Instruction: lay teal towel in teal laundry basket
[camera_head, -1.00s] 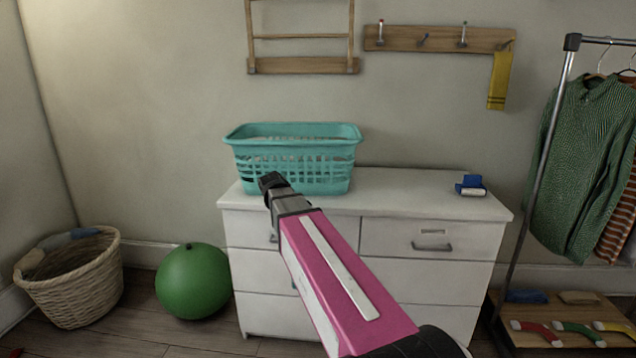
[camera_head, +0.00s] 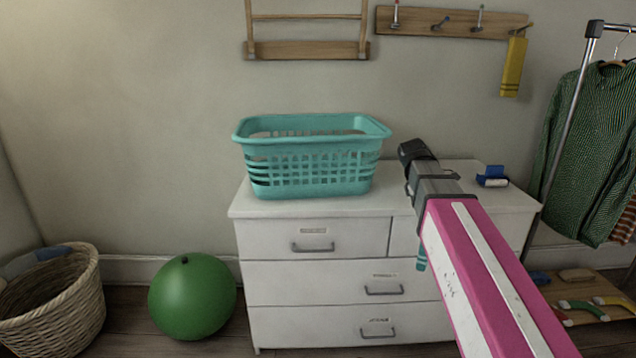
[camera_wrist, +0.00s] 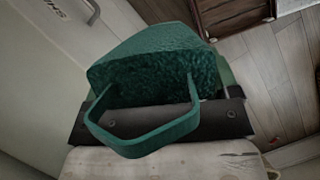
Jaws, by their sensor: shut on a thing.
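The teal laundry basket (camera_head: 315,165) stands upright on the left part of the white dresser top in the head view. Its floor is mostly hidden by its front wall. My gripper (camera_wrist: 160,120) is shut on a dark teal piece, which I take as the teal towel (camera_wrist: 165,58). In the wrist view the towel bulges on one side of the dark fingers, and a looped band shows on the other. In the head view my arm hides the gripper; a small teal strip of the towel (camera_head: 421,262) hangs below the arm, right of the basket and in front of the drawers.
The white dresser (camera_head: 300,210) has free top beside the basket; a blue item (camera_head: 492,174) lies at its right end. A green ball (camera_head: 192,296) and wicker basket (camera_head: 55,310) stand at left. A clothes rack (camera_head: 562,130) stands at right. A yellow cloth (camera_head: 513,66) hangs above.

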